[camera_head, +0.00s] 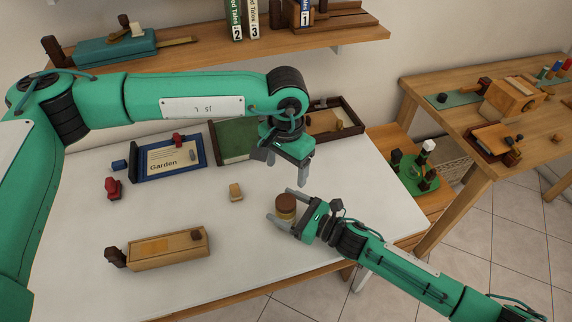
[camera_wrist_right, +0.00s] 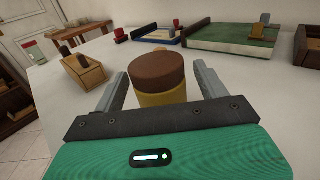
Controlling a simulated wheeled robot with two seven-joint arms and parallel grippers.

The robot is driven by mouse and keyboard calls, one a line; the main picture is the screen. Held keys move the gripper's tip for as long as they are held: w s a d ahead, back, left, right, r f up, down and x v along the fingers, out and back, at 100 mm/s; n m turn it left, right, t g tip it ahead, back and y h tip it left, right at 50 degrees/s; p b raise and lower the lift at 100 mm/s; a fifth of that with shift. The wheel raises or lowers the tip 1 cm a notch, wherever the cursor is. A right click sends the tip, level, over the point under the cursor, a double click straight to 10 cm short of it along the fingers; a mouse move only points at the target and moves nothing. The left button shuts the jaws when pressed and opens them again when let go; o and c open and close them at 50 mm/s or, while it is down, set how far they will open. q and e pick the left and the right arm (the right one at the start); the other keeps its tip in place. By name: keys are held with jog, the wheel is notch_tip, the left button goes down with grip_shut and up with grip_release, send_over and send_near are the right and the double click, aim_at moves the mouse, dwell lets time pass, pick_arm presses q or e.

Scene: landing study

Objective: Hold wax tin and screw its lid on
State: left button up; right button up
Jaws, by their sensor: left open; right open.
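The wax tin (camera_head: 286,213) stands upright on the white table, near its right front part. In the right wrist view it has a yellow body (camera_wrist_right: 163,100) and a brown lid (camera_wrist_right: 158,70) resting on top; I cannot tell whether the lid is screwed tight. My right gripper (camera_head: 283,204) is open, with its fingers on either side of the tin. In the right wrist view the fingers (camera_wrist_right: 160,92) show gaps to the tin. My left gripper (camera_head: 287,171) is open and empty, pointing down above the table, behind and higher than the tin.
A wooden box (camera_head: 168,250) lies at the front left. A small tan block (camera_head: 236,192) is left of the tin.

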jog(key=b+v, duration=0.2)
jog(key=v, duration=1)
jog(key=shift+s+d+f+b, duration=0.1)
jog(key=shift+d+f+b, duration=0.05)
jog(key=shift+b, duration=0.25)
jog(key=shift+s+d, duration=0.35)
jog(key=shift+d, duration=0.3)
